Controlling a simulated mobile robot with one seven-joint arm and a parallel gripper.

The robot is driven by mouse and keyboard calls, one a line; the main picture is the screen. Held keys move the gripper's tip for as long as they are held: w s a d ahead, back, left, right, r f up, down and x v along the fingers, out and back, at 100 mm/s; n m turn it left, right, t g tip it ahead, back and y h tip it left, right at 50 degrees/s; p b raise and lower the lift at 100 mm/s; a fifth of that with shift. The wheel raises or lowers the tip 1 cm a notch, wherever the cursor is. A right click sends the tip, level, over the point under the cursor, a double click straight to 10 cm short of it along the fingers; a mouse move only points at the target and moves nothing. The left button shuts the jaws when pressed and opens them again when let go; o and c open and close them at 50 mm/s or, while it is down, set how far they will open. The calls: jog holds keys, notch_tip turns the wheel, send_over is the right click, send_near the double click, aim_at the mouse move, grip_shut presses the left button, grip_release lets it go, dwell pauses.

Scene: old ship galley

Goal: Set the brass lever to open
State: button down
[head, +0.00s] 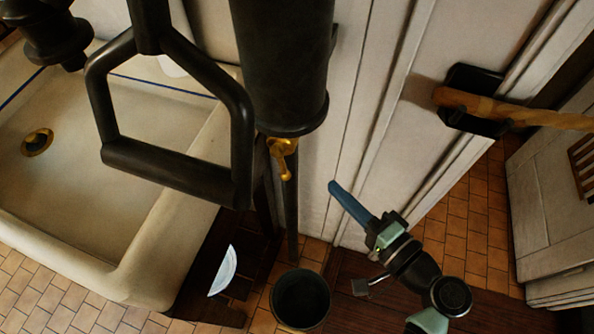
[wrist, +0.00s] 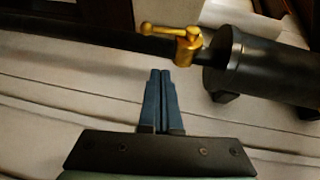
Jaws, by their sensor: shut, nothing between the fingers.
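The brass lever (head: 284,152) sits on the thin dark pipe just below the big dark cylinder in the head view. In the wrist view the brass lever (wrist: 187,45) shows at the top centre. Its ball-ended handle points left, away from the cylinder and roughly along the pipe. My gripper (head: 334,187) is to the right of the lever and a little lower in the head view. Its blue fingers (wrist: 160,74) are together and empty in the wrist view. They point toward the lever, with a visible gap between.
The dark cylinder (head: 283,70) and a looped black handle (head: 165,165) stand before a pale sink (head: 150,260). A dark bucket (head: 300,298) is on the floor below the pipe. White panelling (head: 345,110) is close behind. A wooden bar (head: 500,108) sticks out at right.

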aim_at(282, 164)
jog(key=w+a+f+p, duration=0.1)
jog(key=w+a, duration=0.3)
jog(key=a, duration=0.3)
jog(key=shift+w, duration=0.2)
jog(key=shift+w+a+f+t+b, duration=0.1)
jog(key=shift+a+f+t+b, duration=0.15)
jog(key=shift+a+b, duration=0.45)
jog(key=shift+d, duration=0.2)
